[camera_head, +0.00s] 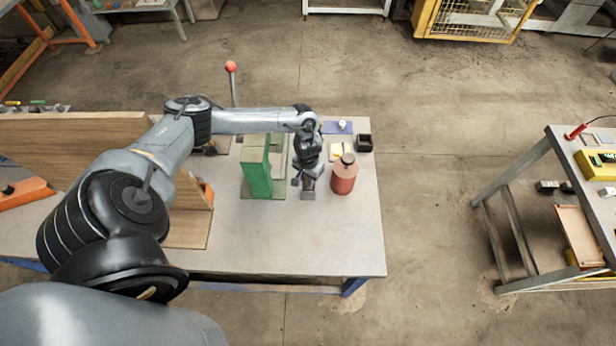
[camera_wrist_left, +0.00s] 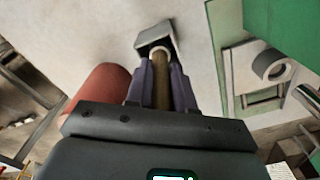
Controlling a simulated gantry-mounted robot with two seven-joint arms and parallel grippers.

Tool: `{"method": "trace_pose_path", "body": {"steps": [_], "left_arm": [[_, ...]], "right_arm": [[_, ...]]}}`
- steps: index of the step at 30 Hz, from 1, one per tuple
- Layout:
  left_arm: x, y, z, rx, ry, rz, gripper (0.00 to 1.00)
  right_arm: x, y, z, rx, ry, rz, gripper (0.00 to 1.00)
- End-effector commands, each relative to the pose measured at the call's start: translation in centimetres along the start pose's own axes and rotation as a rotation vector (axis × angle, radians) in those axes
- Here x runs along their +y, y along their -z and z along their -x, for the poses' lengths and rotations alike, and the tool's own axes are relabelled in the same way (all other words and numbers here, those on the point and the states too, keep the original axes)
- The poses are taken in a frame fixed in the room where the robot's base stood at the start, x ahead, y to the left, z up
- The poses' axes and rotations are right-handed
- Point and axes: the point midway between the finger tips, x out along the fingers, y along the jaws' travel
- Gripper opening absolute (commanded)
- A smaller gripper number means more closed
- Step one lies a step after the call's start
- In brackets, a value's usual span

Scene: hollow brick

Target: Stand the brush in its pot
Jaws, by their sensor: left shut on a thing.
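My left gripper (camera_head: 309,182) points down over the table, beside the red canister. Its two fingers (camera_wrist_left: 162,85) are shut on the brush, whose brown round handle (camera_wrist_left: 162,75) shows between them in the left wrist view. A small grey, angular piece that looks like the pot (camera_wrist_left: 153,37) is at the brush's far end; it also shows below the gripper in the head view (camera_head: 308,196). I cannot tell whether the brush's end is inside it or only over it. My right gripper is not in view.
A red canister (camera_head: 344,178) with a dark top stands close right of the gripper. A green frame (camera_head: 258,172) stands close left. A dark open box (camera_head: 364,143) and a blue mat (camera_head: 333,127) lie behind. The table's (camera_head: 300,245) front is clear.

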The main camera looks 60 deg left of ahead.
Motion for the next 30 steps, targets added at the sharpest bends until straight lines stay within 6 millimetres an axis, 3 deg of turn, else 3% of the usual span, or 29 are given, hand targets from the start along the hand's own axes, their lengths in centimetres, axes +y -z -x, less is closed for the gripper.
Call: {"method": "trace_pose_path", "body": {"steps": [6, 7, 12, 23, 30], "left_arm": [[0.0, 0.0, 0.0, 0.000, 0.000, 0.000, 0.00], [0.0, 0.0, 0.0, 0.000, 0.000, 0.000, 0.27], [0.0, 0.0, 0.0, 0.000, 0.000, 0.000, 0.52], [0.0, 0.0, 0.3, 0.001, -0.001, -0.001, 0.52], [0.0, 0.1, 3.2, 0.003, 0.000, -0.002, 0.52]], "right_arm": [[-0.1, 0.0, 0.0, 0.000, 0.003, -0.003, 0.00], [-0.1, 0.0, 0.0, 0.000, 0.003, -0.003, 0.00], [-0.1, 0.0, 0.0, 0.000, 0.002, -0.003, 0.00], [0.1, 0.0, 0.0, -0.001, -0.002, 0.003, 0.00], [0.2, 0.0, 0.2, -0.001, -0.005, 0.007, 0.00]]}}
